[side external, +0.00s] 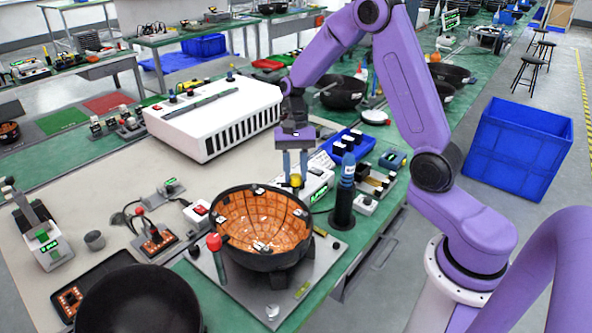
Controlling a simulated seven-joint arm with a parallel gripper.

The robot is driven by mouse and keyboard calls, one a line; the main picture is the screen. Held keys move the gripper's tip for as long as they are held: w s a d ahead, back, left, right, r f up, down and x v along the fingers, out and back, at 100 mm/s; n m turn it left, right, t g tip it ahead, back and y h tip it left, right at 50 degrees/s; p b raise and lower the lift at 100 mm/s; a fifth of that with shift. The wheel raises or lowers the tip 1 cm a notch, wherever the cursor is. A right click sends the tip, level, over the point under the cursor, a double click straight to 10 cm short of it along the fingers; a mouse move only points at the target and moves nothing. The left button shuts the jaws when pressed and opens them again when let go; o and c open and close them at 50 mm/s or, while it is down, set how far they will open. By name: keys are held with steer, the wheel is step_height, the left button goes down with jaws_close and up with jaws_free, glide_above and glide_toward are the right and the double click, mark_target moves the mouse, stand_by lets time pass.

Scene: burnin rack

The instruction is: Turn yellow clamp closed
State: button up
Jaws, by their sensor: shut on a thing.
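My gripper (295,178) points straight down behind the black bowl-shaped fixture (262,262), near its back rim. Its two blue-grey fingers are shut on a small yellow piece, which I take to be the yellow clamp (296,181). The fingers partly hide the clamp, and its turn angle is too small to tell. The fixture is lined with orange panels (257,213) and stands on a grey metal plate (222,290). A red-topped clamp post (214,243) stands upright at the fixture's left side.
A dark post with a blue top (345,190) stands close to the right of my gripper. A white device with a green display (318,186) is just behind the fingers. A large white box (215,115) stands behind left. A black bowl (138,300) is at front left.

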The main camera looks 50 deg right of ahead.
steer(key=n, duration=0.2)
steer(key=n+h, duration=0.1)
steer(key=n, duration=0.1)
steer(key=shift+w+a+n+g+h, duration=0.1)
steer(key=shift+n+g+h, duration=0.2)
steer(key=shift+g, duration=0.1)
steer(key=shift+n+h, duration=0.7)
steer(key=shift+n, duration=1.3)
steer(key=o, duration=1.1)
steer(key=shift+c, duration=0.2)
steer(key=shift+a, duration=0.1)
steer(key=shift+r, duration=0.1)
steer(key=v, duration=1.7)
steer(key=shift+w, duration=0.45)
steer(key=shift+a, duration=0.15)
